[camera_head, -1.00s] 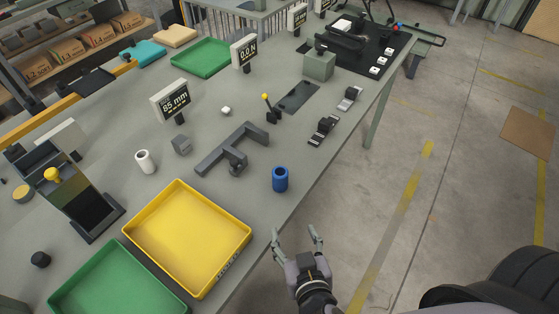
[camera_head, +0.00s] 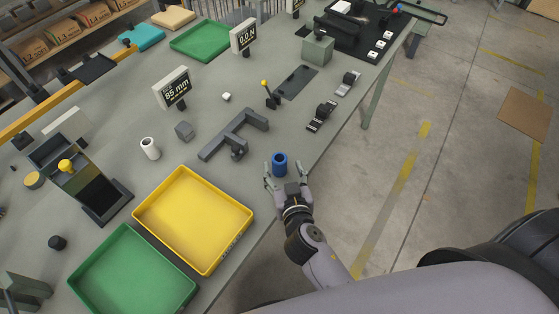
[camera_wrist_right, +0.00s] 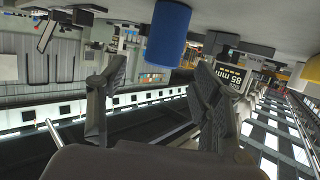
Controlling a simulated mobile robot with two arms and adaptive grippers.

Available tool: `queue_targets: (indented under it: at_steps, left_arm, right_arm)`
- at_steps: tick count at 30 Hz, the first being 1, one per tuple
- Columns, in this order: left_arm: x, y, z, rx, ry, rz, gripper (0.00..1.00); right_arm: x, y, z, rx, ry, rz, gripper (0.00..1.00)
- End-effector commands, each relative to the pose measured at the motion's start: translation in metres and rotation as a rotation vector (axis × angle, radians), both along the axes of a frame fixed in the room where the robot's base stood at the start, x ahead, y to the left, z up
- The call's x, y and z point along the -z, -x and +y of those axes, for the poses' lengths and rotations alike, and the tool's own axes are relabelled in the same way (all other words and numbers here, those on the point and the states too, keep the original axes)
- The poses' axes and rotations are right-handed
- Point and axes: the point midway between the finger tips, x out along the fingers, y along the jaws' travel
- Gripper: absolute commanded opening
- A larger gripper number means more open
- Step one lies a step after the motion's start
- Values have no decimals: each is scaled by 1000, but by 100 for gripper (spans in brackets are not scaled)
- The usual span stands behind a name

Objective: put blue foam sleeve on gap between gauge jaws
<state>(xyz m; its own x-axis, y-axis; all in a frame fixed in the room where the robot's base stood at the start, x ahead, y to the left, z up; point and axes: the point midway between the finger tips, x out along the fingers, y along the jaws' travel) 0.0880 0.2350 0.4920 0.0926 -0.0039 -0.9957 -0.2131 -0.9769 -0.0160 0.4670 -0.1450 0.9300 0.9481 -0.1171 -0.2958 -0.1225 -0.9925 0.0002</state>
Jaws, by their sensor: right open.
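The blue foam sleeve (camera_head: 280,163) stands upright near the table's front edge. It also shows large at the top of the right wrist view (camera_wrist_right: 168,34). My right gripper (camera_head: 286,181) is open, with its fingers close to the near side of the sleeve; I cannot tell whether they touch it. In the right wrist view the open fingers (camera_wrist_right: 158,95) are empty, and the sleeve appears just beyond their tips. The grey gauge (camera_head: 232,137) lies behind the sleeve to the left, its jaws apart with an empty gap. My left gripper is not in view.
A yellow tray (camera_head: 243,215) and a green tray (camera_head: 178,300) are at the left front. Black clamp-like parts (camera_head: 322,116) lie to the right.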

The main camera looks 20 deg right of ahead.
Motion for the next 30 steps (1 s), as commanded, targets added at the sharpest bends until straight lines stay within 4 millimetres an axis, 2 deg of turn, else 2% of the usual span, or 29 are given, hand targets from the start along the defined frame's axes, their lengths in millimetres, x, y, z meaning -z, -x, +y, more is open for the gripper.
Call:
queue_targets:
  at_steps: [6,12,22,30]
  left_arm:
    - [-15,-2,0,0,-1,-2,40]
    - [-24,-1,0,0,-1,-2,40]
    - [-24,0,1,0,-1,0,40]
    - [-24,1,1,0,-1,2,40]
  right_arm:
    - [0,-21,-1,-1,3,-2,59]
    - [9,-46,-3,-1,1,-1,59]
    - [13,-51,-4,-1,0,0,59]
    - [13,-51,-4,0,0,1,41]
